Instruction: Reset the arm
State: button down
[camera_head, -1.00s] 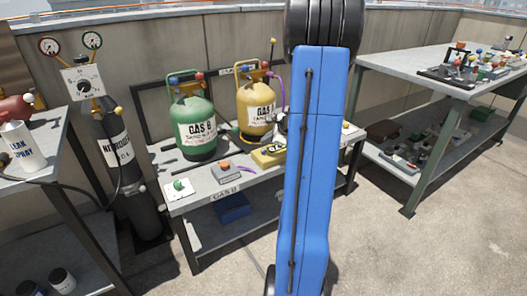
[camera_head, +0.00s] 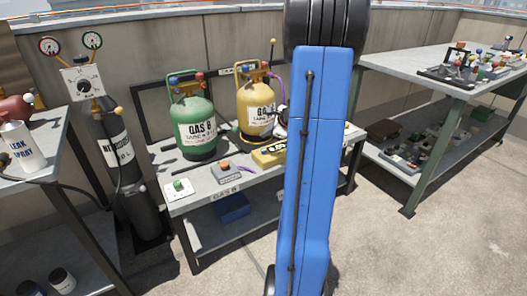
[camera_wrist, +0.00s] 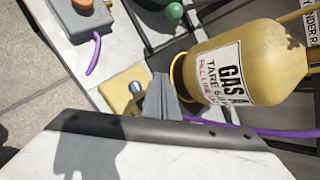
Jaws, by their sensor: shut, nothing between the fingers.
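My blue arm stands upright across the middle of the head view and hides part of the bench. My gripper shows in the wrist view (camera_wrist: 163,97) with its grey fingers together and nothing between them. In the head view only a small white and dark part of my wrist shows at the arm's left edge. In the wrist view the fingers are over the yellow box (camera_wrist: 122,92) and beside the yellow gas cylinder (camera_wrist: 215,72). I cannot tell whether they touch either.
The bench (camera_head: 185,205) also holds a green cylinder (camera_head: 194,125) and a grey switch box (camera_head: 226,173). A purple hose (camera_wrist: 255,132) runs past the gripper. A nitrogen cylinder (camera_head: 112,125) stands left. A second table (camera_head: 400,62) stands right; the floor before it is clear.

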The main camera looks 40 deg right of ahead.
dwell(0.3)
jog(key=a+r+n+g+y, duration=0.1)
jog(key=a+r+n, duration=0.2)
jog(key=a, duration=0.5)
jog(key=a+r+n+y, duration=0.1)
jog(key=a+r+n, duration=0.25)
jog(key=a, duration=0.55)
jog(key=s+a+r+n+g+y, duration=0.1)
jog(key=s+a+r+n, duration=0.1)
jog(key=s+a+n, duration=0.5)
jog(key=s+a+r+n+g, duration=0.1)
jog(key=s+a+r+n, duration=0.15)
jog(key=a, duration=0.85)
jog(key=s+a+n+h, duration=0.1)
jog(key=s+a+n, duration=0.2)
jog(key=s, duration=0.6)
jog(key=s+a+f+n+g+h, duration=0.1)
jog(key=s+a+n, duration=0.2)
jog(key=s+n, duration=0.5)
jog(key=shift+s+a+h, duration=0.15)
jog(key=shift+s+h, duration=0.15)
jog(key=shift+s, duration=0.65)
jog(key=shift+f, duration=0.1)
